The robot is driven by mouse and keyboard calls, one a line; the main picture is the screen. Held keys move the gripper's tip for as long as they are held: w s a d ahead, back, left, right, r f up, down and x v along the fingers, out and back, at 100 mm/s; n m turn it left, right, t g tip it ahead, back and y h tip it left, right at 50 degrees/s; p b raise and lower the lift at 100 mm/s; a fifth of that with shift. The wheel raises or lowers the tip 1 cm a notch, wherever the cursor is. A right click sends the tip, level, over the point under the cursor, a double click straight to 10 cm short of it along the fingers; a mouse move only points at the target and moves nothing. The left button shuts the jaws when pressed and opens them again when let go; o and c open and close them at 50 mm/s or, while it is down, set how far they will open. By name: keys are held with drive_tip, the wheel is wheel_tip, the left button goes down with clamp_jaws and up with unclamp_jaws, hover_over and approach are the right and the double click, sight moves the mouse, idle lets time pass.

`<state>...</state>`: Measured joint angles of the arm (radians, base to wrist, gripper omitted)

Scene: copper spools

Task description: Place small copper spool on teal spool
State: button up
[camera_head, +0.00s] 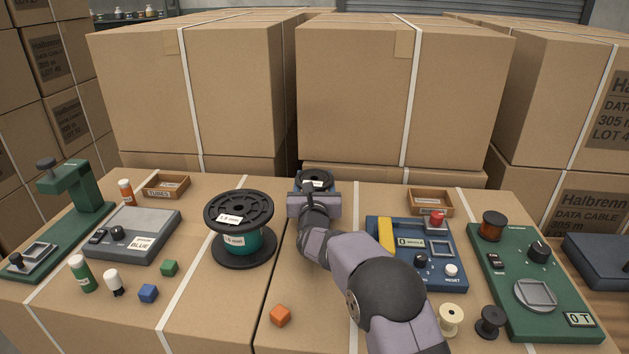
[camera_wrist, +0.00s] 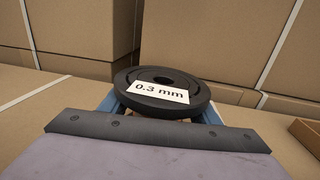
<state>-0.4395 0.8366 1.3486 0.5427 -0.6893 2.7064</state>
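A small spool with a black top flange and a "0.3 mm" label (camera_wrist: 160,87) lies just beyond my gripper in the wrist view. It also shows at the back of the boxes in the head view (camera_head: 315,178). A sliver of copper colour shows below its flange. The teal spool (camera_head: 234,243) stands upright to the left, with wide black flanges and "1.5 mm" labels.
A blue panel (camera_head: 432,277) and a green panel (camera_head: 565,305) with a copper-brown cylinder (camera_head: 493,227) lie right. A grey device (camera_head: 135,232) and green press (camera_head: 75,200) stand left. Tall cartons (camera_head: 400,90) rise behind. An orange cube (camera_head: 280,315) lies in front.

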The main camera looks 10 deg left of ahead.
drive_tip(key=shift+o, duration=0.3)
drive_tip(key=shift+r+p, duration=0.2)
drive_tip(key=shift+p, duration=0.9)
drive_tip(key=s, duration=0.4)
drive_tip(key=s+b, duration=0.1)
drive_tip(key=s, duration=0.3)
drive_tip(key=s+d+b, duration=0.1)
drive_tip(key=s, duration=0.3)
drive_tip(key=shift+d+f, duration=0.1)
drive_tip(key=shift+f, duration=0.15)
drive_tip(key=o, duration=0.9)
